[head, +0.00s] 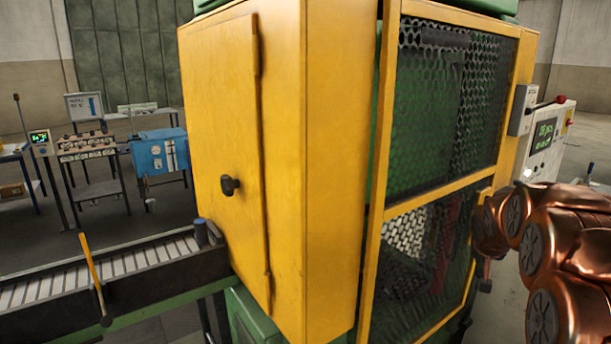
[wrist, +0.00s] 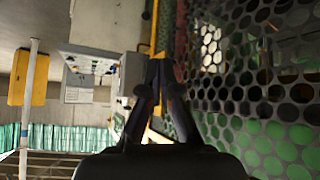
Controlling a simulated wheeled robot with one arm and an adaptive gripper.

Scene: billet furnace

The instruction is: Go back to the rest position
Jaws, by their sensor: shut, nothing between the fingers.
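My gripper (wrist: 158,62) shows in the wrist view with its two dark fingers together at the tips and nothing between them. It is close beside a perforated mesh guard (wrist: 245,90), which fills the right of that view. I cannot tell whether it touches the mesh. In the head view my copper-coloured arm is at the right edge, in front of the machine's right side. The gripper itself is mostly hidden there.
A yellow machine cabinet (head: 310,170) with a mesh door (head: 440,130) fills the middle. A control box (head: 545,138) is at its right; it also shows in the wrist view (wrist: 105,68). A roller conveyor (head: 120,268) runs left. Floor at far left holds benches and a blue box (head: 160,152).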

